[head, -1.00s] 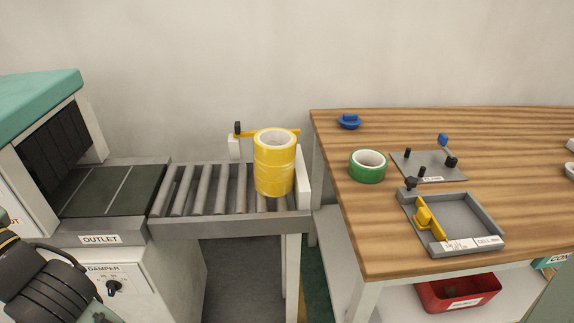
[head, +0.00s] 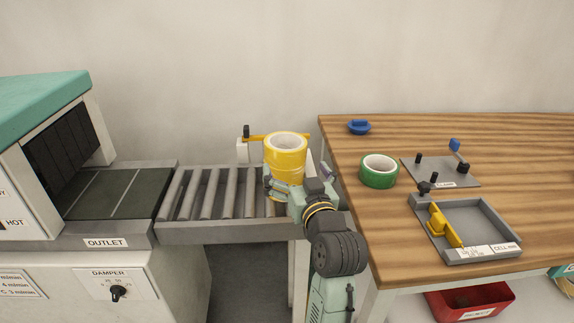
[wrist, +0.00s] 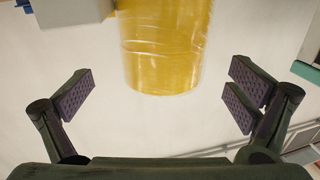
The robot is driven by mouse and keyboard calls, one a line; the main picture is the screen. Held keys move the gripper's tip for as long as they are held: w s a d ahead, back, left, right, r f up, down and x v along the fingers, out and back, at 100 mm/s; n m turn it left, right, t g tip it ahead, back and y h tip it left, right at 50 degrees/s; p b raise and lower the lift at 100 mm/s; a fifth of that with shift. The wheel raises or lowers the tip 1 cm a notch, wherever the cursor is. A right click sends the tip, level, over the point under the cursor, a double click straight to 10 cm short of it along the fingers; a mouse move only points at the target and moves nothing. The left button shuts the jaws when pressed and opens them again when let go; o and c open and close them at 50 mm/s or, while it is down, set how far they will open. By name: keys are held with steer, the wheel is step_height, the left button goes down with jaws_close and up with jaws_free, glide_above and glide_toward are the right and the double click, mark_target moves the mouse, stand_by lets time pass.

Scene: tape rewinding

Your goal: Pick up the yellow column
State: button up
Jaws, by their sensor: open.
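The yellow column (head: 286,156), a stack of yellow tape rolls with a hollow white core, stands upright at the right end of the roller conveyor. Its lower part is partly hidden behind my gripper in the head view. My gripper (head: 290,193) is at the column's near side, low down. In the wrist view the yellow column (wrist: 167,45) shows at top centre, ahead of and between the spread fingers of my gripper (wrist: 160,97). The fingers are open, and clear gaps show between them and the column.
The roller conveyor (head: 207,192) runs left to the machine outlet. A yellow arm on a white block (head: 244,150) stands behind the column.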

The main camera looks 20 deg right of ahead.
mark_target(281, 143)
steer(key=w, duration=0.2)
steer(key=w+p, duration=0.1)
steer(key=w, duration=0.2)
steer(key=w+p, duration=0.1)
steer(key=w, duration=0.1)
steer(key=shift+w+d+r, duration=0.1)
steer(key=shift+w+r, duration=0.15)
steer(key=shift+r, duration=0.05)
steer(key=shift+c, duration=0.2)
steer(key=c, duration=1.5)
